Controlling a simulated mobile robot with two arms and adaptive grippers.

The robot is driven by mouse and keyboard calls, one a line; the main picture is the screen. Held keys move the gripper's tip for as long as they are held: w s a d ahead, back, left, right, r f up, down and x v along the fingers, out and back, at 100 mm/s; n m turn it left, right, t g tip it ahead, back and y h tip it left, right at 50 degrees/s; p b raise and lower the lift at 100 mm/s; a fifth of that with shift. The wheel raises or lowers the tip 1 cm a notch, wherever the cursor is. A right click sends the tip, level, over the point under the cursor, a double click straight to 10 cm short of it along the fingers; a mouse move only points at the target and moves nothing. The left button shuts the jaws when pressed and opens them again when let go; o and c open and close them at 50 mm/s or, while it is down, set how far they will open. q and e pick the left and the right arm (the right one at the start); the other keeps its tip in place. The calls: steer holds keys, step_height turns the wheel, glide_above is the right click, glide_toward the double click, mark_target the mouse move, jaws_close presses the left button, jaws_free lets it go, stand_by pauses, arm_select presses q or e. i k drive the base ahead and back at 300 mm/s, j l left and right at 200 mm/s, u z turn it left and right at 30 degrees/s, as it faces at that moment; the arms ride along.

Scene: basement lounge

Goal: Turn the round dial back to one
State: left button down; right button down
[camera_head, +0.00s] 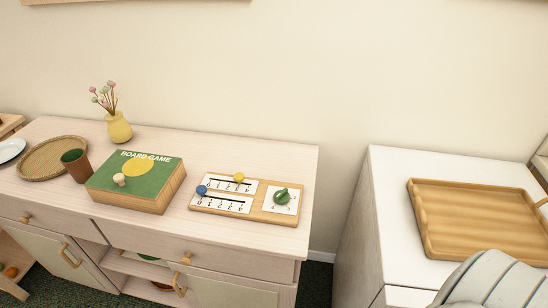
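A round green dial (282,196) sits on a white square plate at the right end of a wooden board (261,202). The board lies flat on the pale wooden cabinet. The marks around the dial are too small to read, so I cannot tell its setting. Two slider tracks are on the same board. A yellow knob (239,177) is on the rear track and a blue knob (201,190) is at the left end of the front track. Neither of my grippers shows in the head view, and nothing touches the dial.
A green board game box (155,195) stands left of the board. Beyond it are a brown cup (76,169), a woven tray (38,160) and a yellow vase (119,128). A white cabinet (391,203) with a wooden tray (428,237) stands right, across a gap.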

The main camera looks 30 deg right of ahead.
mark_target(280, 197)
steer(key=l+z, duration=0.1)
steer(key=z, duration=0.35)
steer(key=l+z, duration=0.1)
steer(key=z, duration=0.35)
